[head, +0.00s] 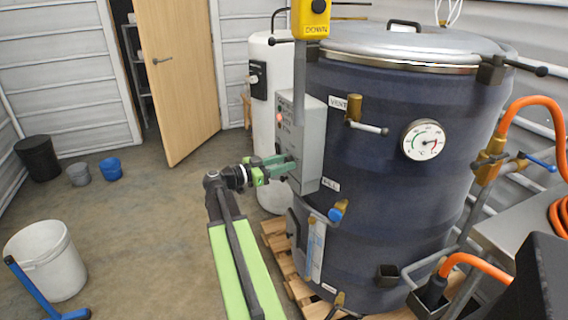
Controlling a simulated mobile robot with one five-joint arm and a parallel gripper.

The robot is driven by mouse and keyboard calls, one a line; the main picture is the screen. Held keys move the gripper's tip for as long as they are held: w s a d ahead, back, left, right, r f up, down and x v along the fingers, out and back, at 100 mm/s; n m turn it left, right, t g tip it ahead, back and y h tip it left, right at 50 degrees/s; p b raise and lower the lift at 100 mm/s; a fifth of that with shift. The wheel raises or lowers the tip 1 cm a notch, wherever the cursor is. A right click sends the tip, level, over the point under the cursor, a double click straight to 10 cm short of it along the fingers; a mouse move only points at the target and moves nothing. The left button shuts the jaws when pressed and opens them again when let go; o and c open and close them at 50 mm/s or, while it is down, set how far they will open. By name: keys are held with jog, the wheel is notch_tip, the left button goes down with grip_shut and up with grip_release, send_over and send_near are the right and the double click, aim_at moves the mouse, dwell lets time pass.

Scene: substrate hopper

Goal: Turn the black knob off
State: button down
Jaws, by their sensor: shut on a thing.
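The grey control box (312,140) is fixed to the side of the large dark blue tank (390,210). Its narrow left face carries small markings and a red button or lamp. My green gripper (284,166) reaches this face from the left, low on the box. It is shut on the black knob, which is mostly hidden between the fingers; only a little dark shows there. The knob's pointer and the markings around it cannot be read from here.
A yellow pendant marked DOWN (312,18) hangs above the box. A vent valve (355,112) and a blue-handled valve (338,212) stick out of the tank. A wooden pallet (283,258) lies beneath. A white bucket (48,262) stands left; the floor between is clear.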

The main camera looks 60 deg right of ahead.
jog(key=shift+a, duration=0.1)
jog(key=n, duration=2.3)
jog(key=shift+f+n, duration=0.3)
jog(key=shift+n, duration=0.1)
dwell(0.4)
jog(key=c, duration=0.9)
grip_release()
jog(key=shift+w, duration=0.1)
jog(key=v, duration=1.7)
jog(key=shift+a, duration=0.2)
